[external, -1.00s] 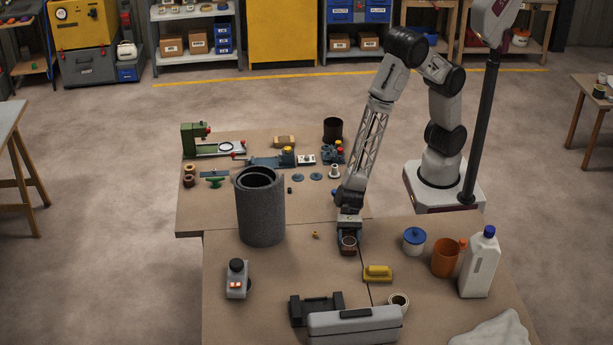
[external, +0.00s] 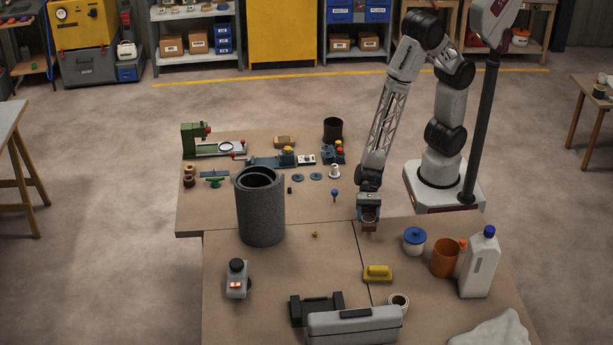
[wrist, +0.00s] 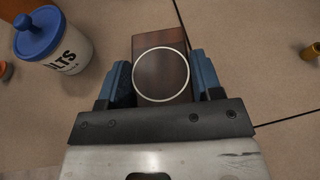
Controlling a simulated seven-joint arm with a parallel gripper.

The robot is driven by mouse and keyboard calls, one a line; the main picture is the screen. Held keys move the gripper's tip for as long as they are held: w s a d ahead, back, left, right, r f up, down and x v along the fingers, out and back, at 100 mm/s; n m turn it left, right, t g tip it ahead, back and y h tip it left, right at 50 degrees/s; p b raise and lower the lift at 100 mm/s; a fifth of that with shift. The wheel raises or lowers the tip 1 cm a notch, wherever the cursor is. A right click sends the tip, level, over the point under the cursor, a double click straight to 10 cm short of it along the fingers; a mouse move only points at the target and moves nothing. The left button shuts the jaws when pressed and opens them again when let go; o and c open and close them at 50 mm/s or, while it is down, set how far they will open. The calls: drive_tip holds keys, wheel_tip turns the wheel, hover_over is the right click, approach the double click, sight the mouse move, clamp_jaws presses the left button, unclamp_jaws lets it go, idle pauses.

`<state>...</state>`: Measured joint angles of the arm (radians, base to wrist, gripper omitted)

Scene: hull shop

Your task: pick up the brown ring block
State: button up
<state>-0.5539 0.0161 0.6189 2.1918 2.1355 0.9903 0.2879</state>
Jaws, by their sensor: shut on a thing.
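The block's far side is hidden.
A white jar with a blue lid (external: 414,241) stands right of the block; it also shows in the wrist view (wrist: 58,52). An orange mug (external: 446,258) and a white jug (external: 479,264) stand farther right. A yellow-handled block (external: 377,273) lies in front. A tall grey cylinder (external: 261,212) stands left.

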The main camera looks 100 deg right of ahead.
drive_tip(key=shift+s+d+r, duration=0.2)
drive_tip(key=shift+s+d, duration=1.2)
drive_tip(key=shift+s, duration=0.15)
